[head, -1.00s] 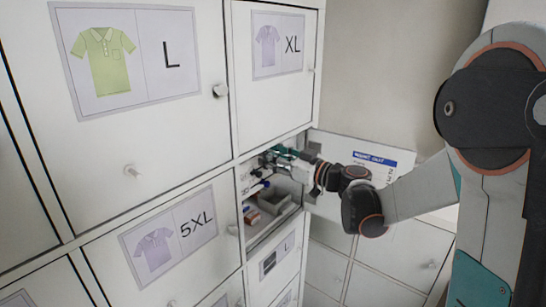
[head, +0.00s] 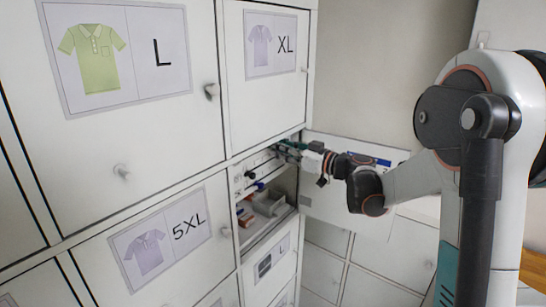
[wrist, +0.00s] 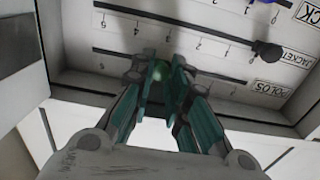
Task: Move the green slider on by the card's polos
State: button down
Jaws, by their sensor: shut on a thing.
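The green slider (wrist: 159,70) is a small round knob between my fingertips in the wrist view, on the rail nearest the polos card (wrist: 270,88). My gripper (wrist: 160,75) is shut on it. In the head view my gripper (head: 288,149) reaches into the open compartment, and its fingers hide the green slider. The rail has small numbers along it, partly hidden by my fingers. The polos card is at the right end of that rail in the wrist view.
A black slider (wrist: 267,52) sits on the neighbouring jackets rail, with a blue slider (wrist: 266,1) at the top edge. The open door (head: 330,205) stands right of the compartment. A grey tray (head: 270,205) lies below. Closed lockers (head: 150,170) fill the left.

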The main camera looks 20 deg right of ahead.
jog(key=c, duration=1.5)
grip_release()
jog(key=v, duration=1.2)
